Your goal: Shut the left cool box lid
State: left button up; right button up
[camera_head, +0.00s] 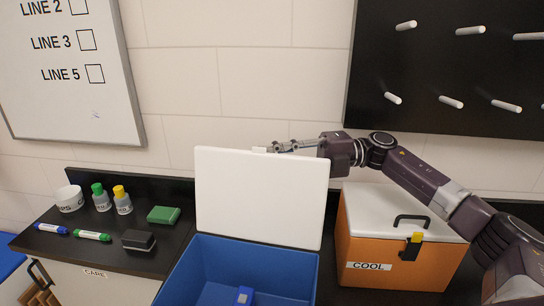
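The left cool box is a blue box (255,256) with its white lid (258,195) standing up open, near upright, at the back. A small blue item (243,296) lies inside the box. My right gripper (272,148) reaches in from the right at the lid's top edge, its fingers pointing left. The fingers partly overlap the edge, and I cannot tell whether they touch it or whether they are open. My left gripper is not clearly seen.
An orange cool box (392,256) marked COOL stands to the right, its white lid shut. On the dark counter at left are a white tub (69,198), two bottles, two markers, a green block (164,215) and a black block (139,240). A pegboard (450,70) hangs at upper right.

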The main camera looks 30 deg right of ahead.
grip_shut()
jog(key=shift+s, duration=0.1)
dwell(0.4)
